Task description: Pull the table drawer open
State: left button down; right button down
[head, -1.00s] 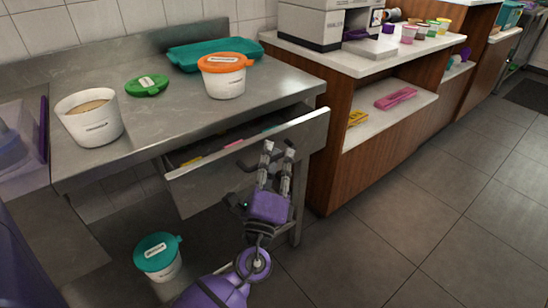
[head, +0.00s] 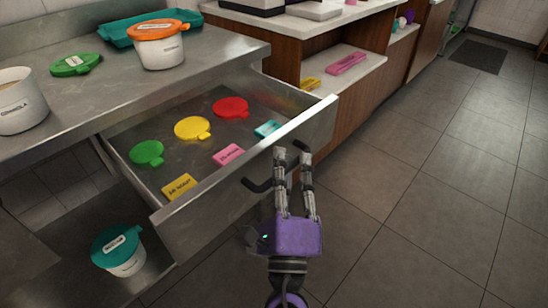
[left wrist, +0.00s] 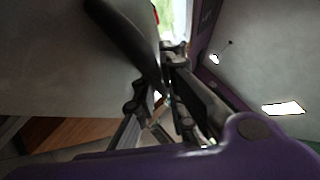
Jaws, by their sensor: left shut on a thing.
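The table drawer (head: 225,208) is pulled well out from under the metal table (head: 85,105), so its inside shows. My left gripper (head: 293,163) is at the drawer's front and is shut on the dark drawer handle (head: 256,186). The handle also shows in the left wrist view (left wrist: 122,38), running down between the fingers (left wrist: 165,105). The fingers hide part of the handle in the head view. My right gripper is not in view.
Inside the drawer lie red (head: 231,107), yellow (head: 192,128) and green (head: 147,152) lids and several small labels. A teal-lidded tub (head: 119,250) stands below. An orange-lidded tub (head: 159,45) stands on the table. The floor (head: 405,190) to the right is clear.

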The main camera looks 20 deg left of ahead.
pick_arm(q)
jog(key=shift+s+d+f, duration=0.1)
jog(key=shift+s+d, duration=0.1)
jog(key=shift+d, duration=0.2)
jog(key=c, duration=2.1)
grip_release()
jog(key=v, duration=1.2)
